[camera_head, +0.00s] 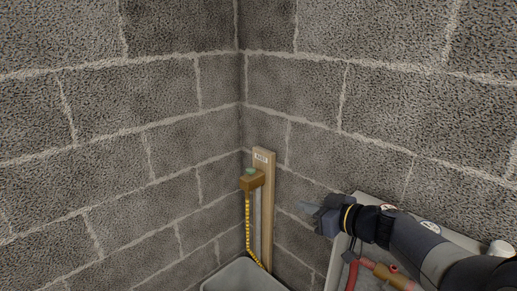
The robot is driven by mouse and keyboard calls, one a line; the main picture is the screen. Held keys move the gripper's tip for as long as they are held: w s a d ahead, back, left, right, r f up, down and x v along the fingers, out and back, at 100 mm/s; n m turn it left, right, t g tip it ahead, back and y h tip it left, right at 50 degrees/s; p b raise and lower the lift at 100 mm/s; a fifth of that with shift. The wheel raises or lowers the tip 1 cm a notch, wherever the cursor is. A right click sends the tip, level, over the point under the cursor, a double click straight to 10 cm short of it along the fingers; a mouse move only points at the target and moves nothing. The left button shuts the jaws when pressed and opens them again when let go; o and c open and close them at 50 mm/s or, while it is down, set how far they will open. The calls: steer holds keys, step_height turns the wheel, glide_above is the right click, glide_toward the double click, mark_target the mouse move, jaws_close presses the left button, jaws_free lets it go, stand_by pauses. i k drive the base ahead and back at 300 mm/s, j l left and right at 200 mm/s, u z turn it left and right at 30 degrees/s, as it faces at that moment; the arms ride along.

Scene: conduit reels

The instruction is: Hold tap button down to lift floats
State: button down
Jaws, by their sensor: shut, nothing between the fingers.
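A brown tap block (252,181) is fixed to an upright wooden post (266,215) in the corner of the walls. A small green button (250,171) shows on its top. A yellow and black banded tube (248,227) hangs from the block toward a grey tub (222,275) below. My gripper (306,207) is shut and empty, to the right of the post and lower than the button, apart from both. No floats can be made out; the tub's inside is mostly out of frame.
A grey tray (338,247) lies under my arm at the lower right, with a red hose (352,275) and an orange-brown fitting (389,274) in it. Block walls (150,110) close in behind. A small label (261,157) is on the post top. The space above the button is clear.

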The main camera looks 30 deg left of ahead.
mark_target(250, 170)
steer(key=i+j, duration=0.3)
steer(key=j, duration=0.15)
steer(key=i+j, duration=0.3)
steer(key=j, duration=0.15)
